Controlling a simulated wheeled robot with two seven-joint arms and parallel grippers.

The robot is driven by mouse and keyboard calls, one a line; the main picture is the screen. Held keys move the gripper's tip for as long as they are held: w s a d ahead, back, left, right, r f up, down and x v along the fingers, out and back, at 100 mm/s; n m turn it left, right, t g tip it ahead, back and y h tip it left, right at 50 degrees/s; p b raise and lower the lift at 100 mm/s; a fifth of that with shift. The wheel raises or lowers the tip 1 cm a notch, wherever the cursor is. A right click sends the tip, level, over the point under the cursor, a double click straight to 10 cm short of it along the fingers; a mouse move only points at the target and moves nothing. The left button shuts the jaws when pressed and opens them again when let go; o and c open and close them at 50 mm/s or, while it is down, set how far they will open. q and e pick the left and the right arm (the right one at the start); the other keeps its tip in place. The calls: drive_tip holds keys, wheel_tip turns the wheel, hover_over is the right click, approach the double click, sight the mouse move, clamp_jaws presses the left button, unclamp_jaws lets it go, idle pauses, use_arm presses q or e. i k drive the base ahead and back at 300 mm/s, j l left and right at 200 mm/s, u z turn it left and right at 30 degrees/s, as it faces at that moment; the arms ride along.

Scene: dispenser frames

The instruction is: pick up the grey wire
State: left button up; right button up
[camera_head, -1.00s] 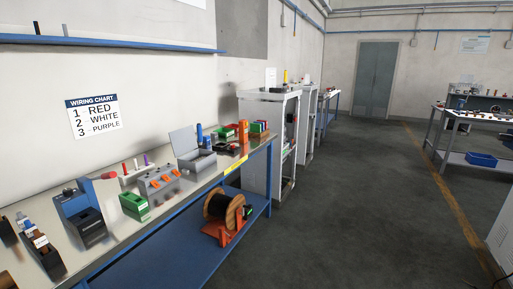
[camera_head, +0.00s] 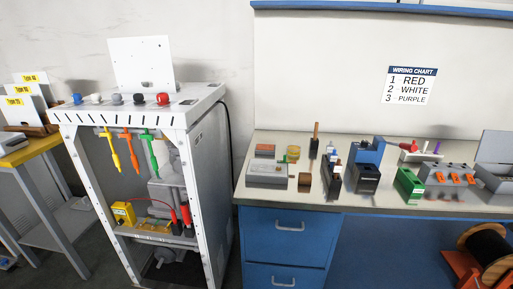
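A small grey rounded piece (camera_head: 117,99) sits in a row on top of a white metal frame (camera_head: 196,111) at the left. It stands between a white piece (camera_head: 97,98) and a black piece (camera_head: 139,98). It is the only grey one in the row. It is too small to tell whether it is a wire end. Neither of my grippers is in view.
Blue (camera_head: 77,99) and red (camera_head: 163,99) pieces end the row. Yellow, orange and green tools (camera_head: 150,152) hang below. A workbench (camera_head: 400,208) with several devices stands right of the frame. A yellow-topped table (camera_head: 32,150) stands left.

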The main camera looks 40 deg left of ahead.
sight(329, 149)
drive_tip(key=u, duration=0.65)
drive_tip(key=i+l, duration=0.25)
drive_tip(key=i+l+u, duration=0.15)
drive_tip(key=l, duration=0.35)
drive_tip(key=i+l, duration=0.3)
drive_tip(key=i+l+u, duration=0.15)
drive_tip(key=l, duration=0.3)
